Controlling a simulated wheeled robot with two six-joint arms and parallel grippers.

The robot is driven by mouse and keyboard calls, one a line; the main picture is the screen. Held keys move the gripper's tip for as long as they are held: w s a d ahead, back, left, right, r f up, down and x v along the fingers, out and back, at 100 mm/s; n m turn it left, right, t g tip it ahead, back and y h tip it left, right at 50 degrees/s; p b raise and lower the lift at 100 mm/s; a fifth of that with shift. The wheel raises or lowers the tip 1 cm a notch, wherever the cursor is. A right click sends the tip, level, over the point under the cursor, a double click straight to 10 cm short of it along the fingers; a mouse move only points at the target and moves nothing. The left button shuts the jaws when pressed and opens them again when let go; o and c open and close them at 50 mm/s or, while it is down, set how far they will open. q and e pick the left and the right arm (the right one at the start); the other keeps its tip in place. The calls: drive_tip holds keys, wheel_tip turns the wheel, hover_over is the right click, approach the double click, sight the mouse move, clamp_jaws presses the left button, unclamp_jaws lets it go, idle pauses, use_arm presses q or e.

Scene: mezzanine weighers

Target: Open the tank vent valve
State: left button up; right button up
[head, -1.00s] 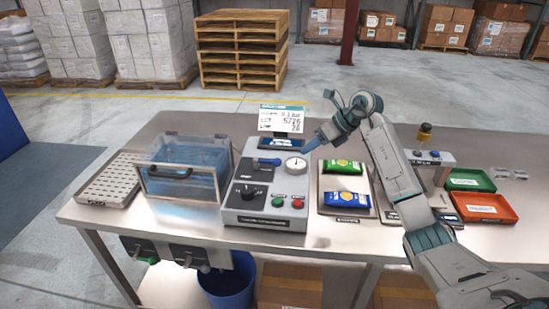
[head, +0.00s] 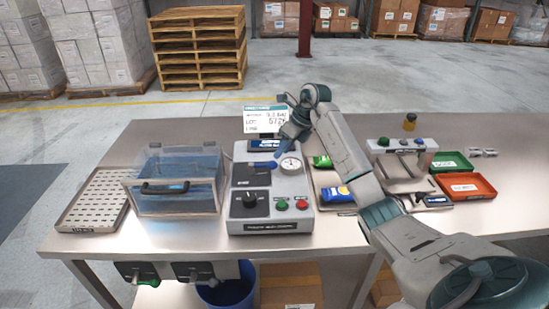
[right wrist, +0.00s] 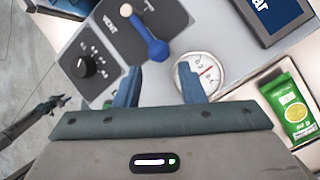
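The vent valve's blue lever (head: 262,164) is on top of the grey control box (head: 262,218). In the right wrist view the lever (right wrist: 152,42) slants from a pale pivot on a dark plate marked VENT (right wrist: 108,38). My right gripper (head: 281,155) is above the box, between the lever and the round gauge (head: 291,165). In the right wrist view its two blue fingers (right wrist: 160,84) are apart with nothing between them. The lever's rounded end is just beyond the left finger, and I cannot tell the height gap.
A clear tank (head: 178,195) and a perforated tray (head: 92,200) stand left of the box. Green and blue packets (head: 339,194) lie to its right, partly behind my arm. A black knob (head: 249,200) and green and red buttons are on the box front.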

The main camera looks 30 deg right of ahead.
sight(275, 162)
drive_tip(key=p+x, duration=0.1)
drive_tip(key=x, duration=0.3)
drive_tip(key=shift+w+a+f, duration=0.1)
drive_tip(key=shift+w+a, duration=0.1)
drive_tip(key=shift+a, duration=0.05)
drive_tip(key=shift+w+a+f, duration=0.1)
drive_tip(key=shift+a+f, duration=0.05)
drive_tip(key=shift+f, duration=0.5)
use_arm(q)
drive_tip(key=shift+w+a+r, duration=0.35)
drive_tip(key=shift+a+r, duration=0.05)
drive_tip(key=shift+r, duration=0.1)
drive_tip(key=shift+w+a+r, duration=0.3)
drive_tip(key=shift+a+r, duration=0.05)
drive_tip(key=shift+r, duration=0.15)
use_arm(e)
clamp_jaws()
use_arm(q)
drive_tip(key=shift+s+d+f, duration=0.1)
drive_tip(key=shift+s+d, duration=0.1)
drive_tip(key=shift+d, duration=0.1)
